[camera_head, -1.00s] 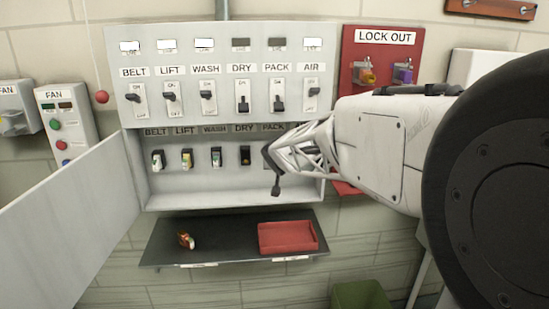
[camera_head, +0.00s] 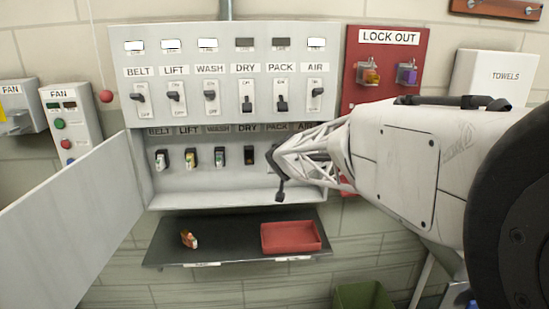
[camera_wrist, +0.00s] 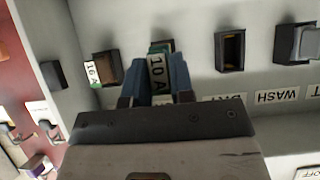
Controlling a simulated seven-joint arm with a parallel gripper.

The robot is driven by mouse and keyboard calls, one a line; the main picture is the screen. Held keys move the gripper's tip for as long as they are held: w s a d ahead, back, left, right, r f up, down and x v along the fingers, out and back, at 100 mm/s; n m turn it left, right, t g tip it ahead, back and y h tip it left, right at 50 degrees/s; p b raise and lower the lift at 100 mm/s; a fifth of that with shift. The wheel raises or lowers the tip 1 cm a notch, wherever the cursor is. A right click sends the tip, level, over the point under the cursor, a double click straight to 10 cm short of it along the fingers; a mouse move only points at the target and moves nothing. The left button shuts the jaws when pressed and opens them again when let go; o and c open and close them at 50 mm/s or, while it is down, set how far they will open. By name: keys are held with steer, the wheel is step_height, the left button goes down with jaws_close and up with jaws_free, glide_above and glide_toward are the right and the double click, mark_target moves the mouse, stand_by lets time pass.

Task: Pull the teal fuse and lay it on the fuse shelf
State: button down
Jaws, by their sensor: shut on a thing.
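A teal fuse with a white "10 A" label (camera_wrist: 157,72) is between the fingers of my gripper (camera_wrist: 154,78) in the wrist view, and the gripper is shut on it. The fuse is at the PACK position, in front of a dark holder; I cannot tell how far it sits in that holder. In the head view my gripper (camera_head: 275,175) covers the PACK position and hides the fuse. The dark shelf (camera_head: 215,252) below the cabinet carries an orange-and-white fuse (camera_head: 189,239) at the left and a red tray (camera_head: 290,237) at the right.
The DRY holder (camera_head: 249,155) is empty, and it also shows in the wrist view (camera_wrist: 231,50). A "16 A" fuse (camera_wrist: 103,70) sits beside my gripper. An open cabinet door (camera_head: 75,220) sticks out at the left. The shelf's middle is clear.

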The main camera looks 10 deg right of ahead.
steer(key=shift+s, duration=0.3)
stand_by(0.4)
steer(key=shift+s, duration=1.85)
steer(key=s+a+f+n+y, duration=0.2)
steer(key=s+a+f, duration=0.5)
steer(key=f, duration=0.3)
steer(key=s+a+f+n+y, duration=0.2)
steer(key=s+a+f, duration=0.4)
steer(key=s+f, duration=0.2)
step_height(320, 180, down, 2)
steer(key=shift+s+a+f+n+g, duration=0.1)
steer(key=shift+s+a+n+g, duration=0.1)
steer(key=shift+a+n+g, duration=0.15)
steer(key=shift+w, duration=0.1)
glide_above(227, 248)
steer(key=shift+d+f, duration=0.1)
steer(key=shift+f, duration=0.6)
steer(key=shift+f, duration=0.1)
